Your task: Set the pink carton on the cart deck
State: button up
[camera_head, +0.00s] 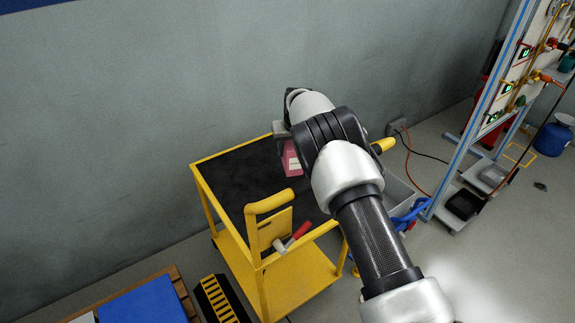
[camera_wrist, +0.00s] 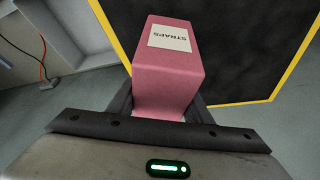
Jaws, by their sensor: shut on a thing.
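The pink carton (camera_wrist: 166,88) has a white label reading "STRAPS". In the wrist view it sits between the two fingers of my gripper (camera_wrist: 160,103), which is shut on it. In the head view the carton (camera_head: 291,158) shows over the far right part of the cart deck, partly hidden by my arm. The cart is yellow with a black deck (camera_head: 237,178), which also shows behind the carton in the wrist view (camera_wrist: 235,50). I cannot tell whether the carton touches the deck. My gripper is mostly hidden behind my wrist in the head view.
A yellow handle (camera_head: 265,215) rises at the cart's near end, with a red-handled tool (camera_head: 296,237) beside it. A grey bin (camera_head: 398,191) stands right of the cart. The deck's left part is bare. A grey wall (camera_head: 150,90) runs behind.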

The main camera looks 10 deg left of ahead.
aim_at(293, 144)
jog(key=shift+w+f+b, duration=0.1)
jog(key=shift+f+b, duration=0.3)
jog(key=shift+f, duration=1.85)
jog(key=shift+f, duration=0.1)
jog(key=shift+f, duration=0.15)
jog(key=o, duration=1.3)
jog(key=shift+r, duration=0.35)
jog(key=p+v, duration=0.2)
jog(key=v, duration=0.9)
jog(key=shift+s+r, duration=0.25)
jog(key=shift+r, duration=0.05)
